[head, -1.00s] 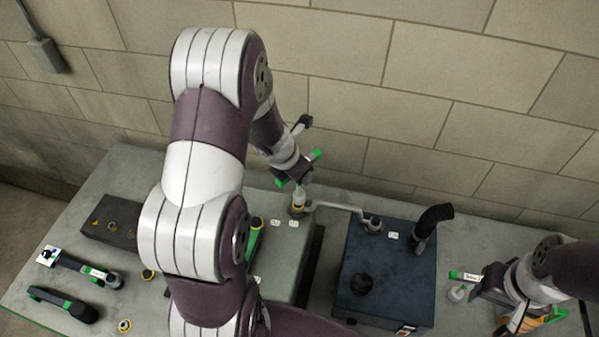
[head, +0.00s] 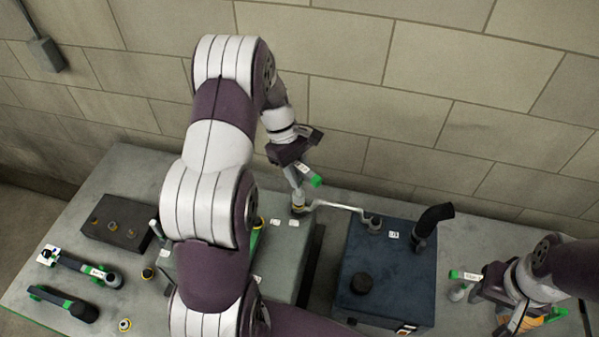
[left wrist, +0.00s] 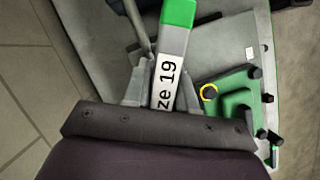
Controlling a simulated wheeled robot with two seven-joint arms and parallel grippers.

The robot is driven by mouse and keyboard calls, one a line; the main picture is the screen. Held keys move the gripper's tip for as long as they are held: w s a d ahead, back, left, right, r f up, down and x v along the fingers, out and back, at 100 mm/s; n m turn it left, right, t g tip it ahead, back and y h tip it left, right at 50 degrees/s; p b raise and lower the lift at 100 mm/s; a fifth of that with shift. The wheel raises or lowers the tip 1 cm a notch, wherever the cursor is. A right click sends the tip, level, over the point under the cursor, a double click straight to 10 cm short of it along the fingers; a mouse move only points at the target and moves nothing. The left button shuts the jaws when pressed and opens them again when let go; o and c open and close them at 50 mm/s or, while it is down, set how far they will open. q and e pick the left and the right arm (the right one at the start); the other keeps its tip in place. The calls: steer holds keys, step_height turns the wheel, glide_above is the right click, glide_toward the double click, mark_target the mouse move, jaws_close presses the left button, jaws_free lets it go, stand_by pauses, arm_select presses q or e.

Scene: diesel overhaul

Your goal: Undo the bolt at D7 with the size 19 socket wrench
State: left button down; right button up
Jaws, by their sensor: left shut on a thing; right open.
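My left gripper (head: 297,166) is shut on the size 19 socket wrench, whose green-ended handle (head: 307,175) juts out to the right. Block labels are too small to read, so I cannot tell which is D7. My right gripper (head: 474,284) is open near another green-ended labelled tool (head: 466,275).
A silver pipe (head: 338,206) links the grey block (head: 285,240) to a dark blue box (head: 385,270) with a black elbow hose (head: 432,218). Other tools (head: 65,303) and a dark bolt tray (head: 112,222) lie at the left. My left arm hides part of the block.

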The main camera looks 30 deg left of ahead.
arm_select(q)
steer(key=shift+w+a+f, duration=0.1)
steer(key=shift+f+b, duration=0.5)
steer(key=shift+f, duration=0.2)
steer(key=n, duration=0.1)
steer(key=n+t+p, duration=0.1)
steer(key=n, duration=0.1)
steer(key=shift+r, duration=0.4)
steer(key=n, duration=0.1)
steer(key=n+t, duration=0.1)
steer(key=n, duration=0.1)
steer(key=n+t, duration=0.1)
steer(key=shift+f+n, duration=0.25)
steer(key=shift+n, duration=0.15)
steer(key=n+t+y, duration=0.1)
steer(key=n, duration=0.3)
steer(key=shift+f, duration=0.1)
steer(key=n, duration=0.2)
steer(key=n+t+y, duration=0.1)
steer(key=n, duration=0.1)
steer(key=shift+s+r, duration=0.2)
steer(key=c, duration=1.8)
jaws_free()
steer(key=shift+w, duration=0.1)
steer(key=shift+w+f, duration=0.1)
jaws_close()
